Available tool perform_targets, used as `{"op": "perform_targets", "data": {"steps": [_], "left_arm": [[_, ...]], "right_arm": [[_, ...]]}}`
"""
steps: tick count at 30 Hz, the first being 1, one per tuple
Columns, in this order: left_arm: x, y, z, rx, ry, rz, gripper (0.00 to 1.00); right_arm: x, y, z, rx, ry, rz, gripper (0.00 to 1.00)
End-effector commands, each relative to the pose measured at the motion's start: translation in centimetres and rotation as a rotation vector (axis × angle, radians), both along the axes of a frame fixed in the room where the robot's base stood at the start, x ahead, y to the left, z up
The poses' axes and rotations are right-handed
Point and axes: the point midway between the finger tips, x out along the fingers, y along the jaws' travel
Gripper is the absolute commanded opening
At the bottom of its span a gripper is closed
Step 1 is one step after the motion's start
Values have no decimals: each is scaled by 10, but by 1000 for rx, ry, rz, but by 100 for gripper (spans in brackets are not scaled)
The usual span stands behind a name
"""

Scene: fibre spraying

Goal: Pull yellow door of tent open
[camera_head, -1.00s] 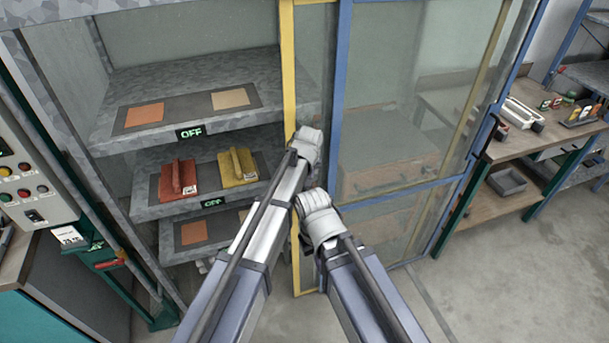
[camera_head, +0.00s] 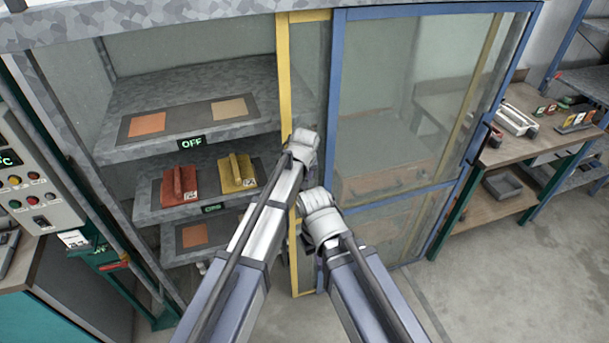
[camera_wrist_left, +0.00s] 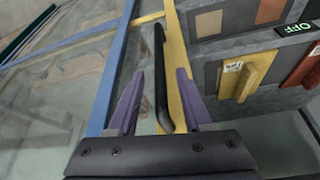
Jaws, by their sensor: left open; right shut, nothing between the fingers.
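The yellow door (camera_head: 285,85) is a yellow-framed glass panel that overlaps the blue-framed panel (camera_head: 337,95). The left part of the cabinet stands open, with its shelves showing. In the left wrist view, a black bar handle (camera_wrist_left: 159,85) stands on the yellow frame (camera_wrist_left: 176,45). My left gripper (camera_wrist_left: 157,85) is open, and the handle lies between its purple fingers in that view; I cannot tell whether they touch it. In the head view its fingers are hidden behind the left wrist. My right gripper (camera_head: 308,237) is shut and empty, low before the door, mostly hidden by its wrist.
A control panel (camera_head: 30,190) stands at the left. A workbench (camera_head: 515,150) with trays stands at the right. The floor (camera_head: 500,280) at the lower right is clear.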

Motion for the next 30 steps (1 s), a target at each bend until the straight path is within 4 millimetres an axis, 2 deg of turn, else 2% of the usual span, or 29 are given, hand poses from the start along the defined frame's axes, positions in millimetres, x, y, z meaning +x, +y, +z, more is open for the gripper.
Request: {"op": "perform_targets", "data": {"steps": [1, 6, 23, 26, 30], "left_arm": [[-3, 3, 14, 0, 0, 1, 50], [-6, 9, 27, -1, 0, 2, 50], [-9, 12, 26, 0, 3, 1, 50], [-25, 30, 24, 6, 26, 1, 50], [-77, 83, 19, 18, 99, -6, 50]], "right_arm": [[0, 0, 14, 0, 0, -1, 0], [0, 0, 27, 1, 0, -5, 0], [0, 0, 26, 1, 0, -6, 0], [0, 0, 26, 1, 0, -6, 0], [0, 0, 26, 1, 0, -6, 0]]}}
